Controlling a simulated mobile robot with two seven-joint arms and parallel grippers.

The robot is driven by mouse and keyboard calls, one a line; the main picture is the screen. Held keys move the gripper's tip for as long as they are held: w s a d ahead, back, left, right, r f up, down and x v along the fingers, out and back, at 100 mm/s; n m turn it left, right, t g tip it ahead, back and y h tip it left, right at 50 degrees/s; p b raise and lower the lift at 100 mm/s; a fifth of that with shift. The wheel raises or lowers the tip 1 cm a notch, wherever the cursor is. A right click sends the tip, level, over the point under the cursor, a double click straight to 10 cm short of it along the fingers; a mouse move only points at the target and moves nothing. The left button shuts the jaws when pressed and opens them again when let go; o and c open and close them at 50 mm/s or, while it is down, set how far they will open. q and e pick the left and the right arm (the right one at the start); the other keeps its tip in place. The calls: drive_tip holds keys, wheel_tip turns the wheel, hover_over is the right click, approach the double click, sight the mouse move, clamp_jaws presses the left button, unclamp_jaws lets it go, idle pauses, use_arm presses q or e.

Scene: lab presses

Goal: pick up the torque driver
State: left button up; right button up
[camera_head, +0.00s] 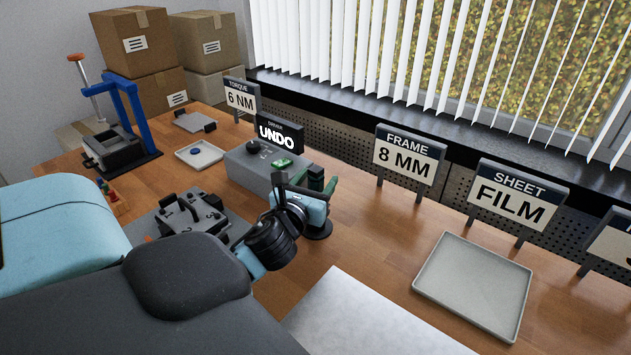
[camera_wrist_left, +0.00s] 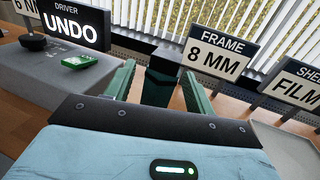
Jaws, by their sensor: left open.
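What looks like the torque driver is a dark green, blocky upright thing (camera_head: 316,178) at the centre of the head view. Below it is a round black base (camera_head: 318,230) on the wooden table. My left gripper (camera_head: 305,183) has light blue housing and green fingers, and is open around or just in front of the driver. In the left wrist view the driver (camera_wrist_left: 159,82) stands between the two spread fingers of the left gripper (camera_wrist_left: 158,72), with a visible gap on each side. Its lower part is hidden by the gripper body. My right gripper is not in view.
A grey box (camera_head: 245,170) with a black knob, a green button and an UNDO display stands left of the driver. A grey tray (camera_head: 475,285) lies right. Sign boards (camera_head: 405,155) line the back. Bare table lies between driver and tray.

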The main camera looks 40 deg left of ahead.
use_arm(q)
drive_tip(key=shift+c, duration=0.4)
drive_tip(key=c, duration=1)
drive_tip(key=shift+c, duration=0.3)
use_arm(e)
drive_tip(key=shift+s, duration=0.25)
use_arm(q)
drive_tip(key=shift+r, duration=0.1)
